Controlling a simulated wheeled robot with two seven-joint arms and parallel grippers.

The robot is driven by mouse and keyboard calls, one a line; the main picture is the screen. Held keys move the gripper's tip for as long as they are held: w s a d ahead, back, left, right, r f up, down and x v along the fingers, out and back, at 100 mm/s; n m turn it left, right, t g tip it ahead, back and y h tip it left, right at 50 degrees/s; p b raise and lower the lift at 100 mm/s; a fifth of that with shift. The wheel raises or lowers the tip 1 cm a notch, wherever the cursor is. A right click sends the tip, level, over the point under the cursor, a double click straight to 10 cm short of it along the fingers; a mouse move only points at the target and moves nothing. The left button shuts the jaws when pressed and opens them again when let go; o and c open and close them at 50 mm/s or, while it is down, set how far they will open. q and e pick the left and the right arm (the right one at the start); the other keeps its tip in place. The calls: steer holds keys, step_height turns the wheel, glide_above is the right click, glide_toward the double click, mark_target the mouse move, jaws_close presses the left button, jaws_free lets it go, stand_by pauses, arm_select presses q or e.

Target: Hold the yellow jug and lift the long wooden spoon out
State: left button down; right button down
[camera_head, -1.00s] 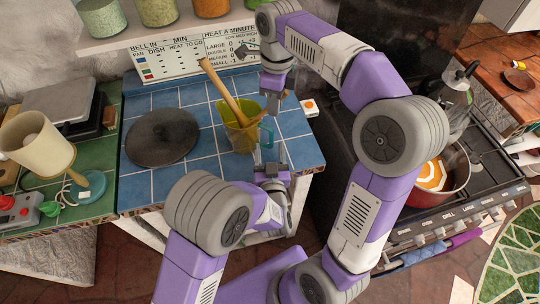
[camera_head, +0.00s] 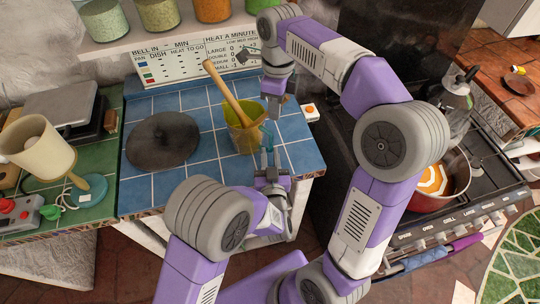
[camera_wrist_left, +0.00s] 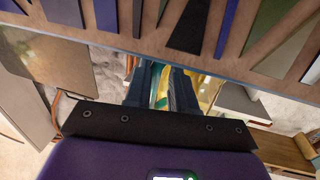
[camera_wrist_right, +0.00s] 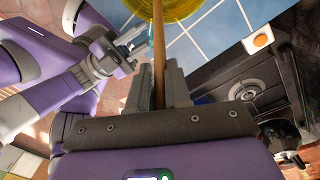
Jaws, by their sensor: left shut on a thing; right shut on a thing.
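The yellow jug (camera_head: 238,139) stands upright on the blue tiles, its teal handle (camera_head: 268,139) towards the right. My left gripper (camera_head: 269,160) is shut on this handle from the front; the handle also shows between its fingers in the left wrist view (camera_wrist_left: 162,88). A wooden utensil (camera_head: 222,88) leans left out of the jug. My right gripper (camera_head: 274,108), pointing down at the jug's right, is shut on a thin wooden shaft (camera_wrist_right: 158,50), apparently the long wooden spoon, which reaches over the yellow jug in the right wrist view. The jug hides its lower end.
A dark round lid (camera_head: 162,140) lies left of the jug. A shelf with jars (camera_head: 158,12) and a printed panel (camera_head: 182,62) are behind. A red pot (camera_head: 445,180) stands on the stove at right. Blue tiles in front of the jug are clear.

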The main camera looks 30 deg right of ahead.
stand_by(0.7)
arm_select(q)
steer(key=c, duration=0.9)
jaws_free()
steer(key=shift+o, duration=0.2)
steer(key=c, duration=0.9)
steer(key=shift+w+a, duration=0.1)
